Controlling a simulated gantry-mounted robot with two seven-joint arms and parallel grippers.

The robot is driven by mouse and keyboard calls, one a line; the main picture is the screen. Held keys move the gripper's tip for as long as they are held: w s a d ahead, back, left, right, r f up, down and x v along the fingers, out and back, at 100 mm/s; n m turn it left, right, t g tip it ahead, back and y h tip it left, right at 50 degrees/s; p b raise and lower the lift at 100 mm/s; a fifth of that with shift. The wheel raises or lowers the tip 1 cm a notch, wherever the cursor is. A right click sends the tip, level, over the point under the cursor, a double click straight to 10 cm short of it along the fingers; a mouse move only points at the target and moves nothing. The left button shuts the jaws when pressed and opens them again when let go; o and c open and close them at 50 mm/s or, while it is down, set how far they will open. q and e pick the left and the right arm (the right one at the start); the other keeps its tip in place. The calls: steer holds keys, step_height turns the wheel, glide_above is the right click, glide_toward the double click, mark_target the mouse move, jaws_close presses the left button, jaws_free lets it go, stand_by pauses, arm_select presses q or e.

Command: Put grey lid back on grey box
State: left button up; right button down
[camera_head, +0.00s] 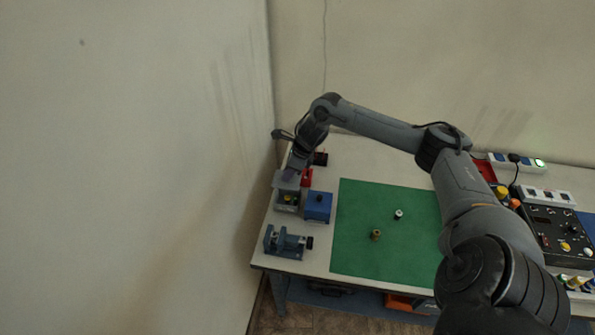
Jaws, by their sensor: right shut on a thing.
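The grey box (287,206) stands open at the far left of the table, with something yellow showing inside it. The grey lid (282,182) is held tilted just above the back of the box. My right gripper (291,173) is shut on the lid; its fingertips are small and partly hidden. I cannot tell whether the lid touches the box. My left gripper is not in view.
A blue box (318,206) stands close to the right of the grey box, with a red object (306,177) behind. A blue vise (287,242) is in front. A green mat (380,245) bears two small parts. A control panel (555,235) stands at the right. The wall is close on the left.

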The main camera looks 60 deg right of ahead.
mark_target(292, 181)
steer(key=shift+w+r, duration=0.1)
steer(key=shift+r, duration=0.05)
stand_by(0.4)
steer(key=shift+f+b, duration=1.45)
steer(key=shift+f, duration=0.4)
steer(key=shift+f+b, duration=0.45)
steer(key=shift+f, duration=0.15)
steer(key=shift+f, duration=0.2)
steer(key=shift+f+b, duration=1.05)
steer(key=shift+f, duration=0.1)
